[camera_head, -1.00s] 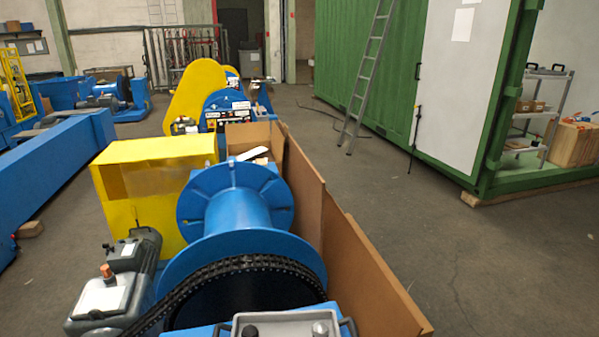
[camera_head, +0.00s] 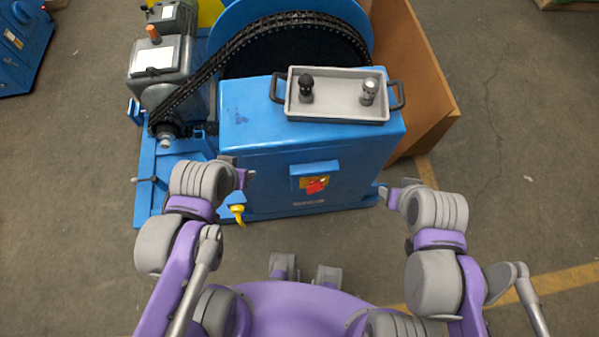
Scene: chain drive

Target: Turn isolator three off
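A small blue switch box with a red handle on a yellow plate, an isolator (camera_head: 315,185), sits on the front face of the blue cabinet (camera_head: 255,150). The red handle looks slightly tilted. A small label below the box is too small to read, so I cannot tell its number. My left gripper (camera_head: 246,178) is left of the isolator, apart from it. My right gripper (camera_head: 383,193) is to its right, also apart from it. Both seem empty; the fingers are too small and edge-on to tell whether they are open.
A grey tray (camera_head: 336,112) with two handles holds a black-topped and a silver piece on the cabinet top. A yellow hooked part (camera_head: 238,212) is low on the cabinet's left. A chain (camera_head: 200,88) runs to the motor side (camera_head: 160,60). Brown board (camera_head: 420,90) stands right; right floor is clear.

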